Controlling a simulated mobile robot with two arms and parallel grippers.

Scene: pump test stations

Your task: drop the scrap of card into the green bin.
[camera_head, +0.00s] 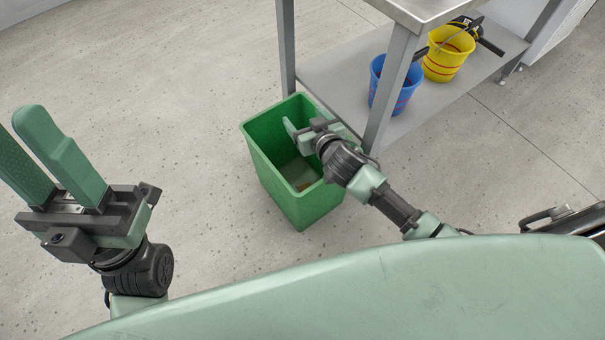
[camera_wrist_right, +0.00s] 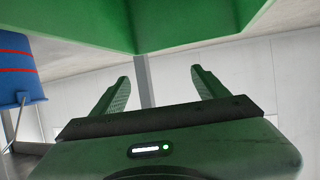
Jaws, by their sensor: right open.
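The green bin (camera_head: 291,205) stands on the floor in the middle of the head view, open at the top. A small tan patch (camera_head: 304,186), which looks like the scrap of card, shows low inside the bin, partly hidden by the near wall. My right gripper (camera_head: 300,130) is over the bin's mouth. In the right wrist view its fingers (camera_wrist_right: 160,85) are spread with nothing between them, and the bin's green wall (camera_wrist_right: 190,20) fills the top. My left gripper (camera_head: 38,145) is at the far left, fingers apart and empty, away from the bin.
A metal bench (camera_head: 425,8) stands just behind and right of the bin, its leg (camera_head: 391,90) close to my right gripper. A blue bucket (camera_head: 404,97) and a yellow bucket (camera_head: 446,60) stand on its lower shelf (camera_head: 335,80). The floor at left is clear.

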